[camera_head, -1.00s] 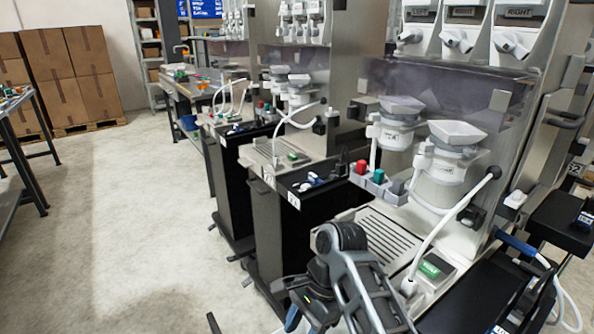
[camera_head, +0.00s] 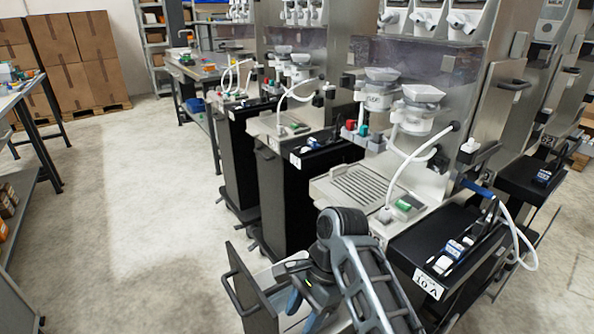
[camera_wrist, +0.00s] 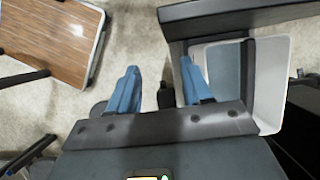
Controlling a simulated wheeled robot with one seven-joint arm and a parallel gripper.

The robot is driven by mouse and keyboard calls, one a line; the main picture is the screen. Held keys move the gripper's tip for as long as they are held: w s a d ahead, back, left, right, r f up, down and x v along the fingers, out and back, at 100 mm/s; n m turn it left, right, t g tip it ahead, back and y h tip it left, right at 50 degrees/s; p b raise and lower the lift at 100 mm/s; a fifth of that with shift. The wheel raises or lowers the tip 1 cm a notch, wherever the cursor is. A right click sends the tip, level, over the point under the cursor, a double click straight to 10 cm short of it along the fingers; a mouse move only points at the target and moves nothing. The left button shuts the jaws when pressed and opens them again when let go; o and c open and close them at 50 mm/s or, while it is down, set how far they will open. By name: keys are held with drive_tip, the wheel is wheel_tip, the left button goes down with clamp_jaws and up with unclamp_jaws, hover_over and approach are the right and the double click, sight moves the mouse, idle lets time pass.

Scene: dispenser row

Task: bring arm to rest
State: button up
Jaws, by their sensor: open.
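My arm reaches up from the bottom centre of the head view, its elbow in front of the dispenser row. My gripper shows in the wrist view (camera_wrist: 157,90), with two blue fingers spread well apart. Nothing is between them but the floor and a small dark part. In the wrist view a pale bin (camera_wrist: 270,85) in a pulled-out drawer lies right of and partly behind the right finger; I cannot tell whether they touch. In the head view the fingertips are mostly hidden by my arm.
The open drawer (camera_head: 252,300) sticks out near my arm at the bottom. The dispenser machine with a drip tray (camera_head: 362,186) stands behind it. A wood-topped surface (camera_wrist: 55,38) is at upper left in the wrist view. The floor (camera_head: 150,220) on the left is clear.

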drive_tip(key=s+d+f+n+t, duration=0.1)
drive_tip(key=s+d+f+t, duration=0.3)
drive_tip(key=s+f, duration=0.55)
drive_tip(key=s+d+f+n+t, duration=0.1)
drive_tip(key=s+d+f+t, duration=0.15)
drive_tip(key=s, duration=0.25)
drive_tip(key=s+d+f+n+t, duration=0.1)
drive_tip(key=s+d+t, duration=0.1)
drive_tip(key=s+d, duration=0.2)
drive_tip(key=s+d+r+n+t+h, duration=0.1)
drive_tip(key=s+d+r+n+t, duration=0.1)
drive_tip(key=s+d+r, duration=0.3)
drive_tip(key=s+d+r+n+t+h, duration=0.1)
drive_tip(key=s+r+t, duration=0.15)
drive_tip(key=s, duration=0.35)
drive_tip(key=s+d+r+n+t, duration=0.1)
drive_tip(key=s+r, duration=0.2)
drive_tip(key=r, duration=0.3)
drive_tip(key=s+d+r+n+t+h, duration=0.1)
drive_tip(key=s+r+n+t, duration=0.1)
drive_tip(key=r, duration=0.5)
drive_tip(key=s+d+r+n+t, duration=0.1)
drive_tip(key=s+d+r+n, duration=0.1)
drive_tip(key=s+r, duration=0.2)
wheel_tip(320, 180, up, 2)
drive_tip(key=shift+r+h, duration=0.2)
drive_tip(key=shift+h, duration=0.1)
drive_tip(key=shift+s, duration=0.1)
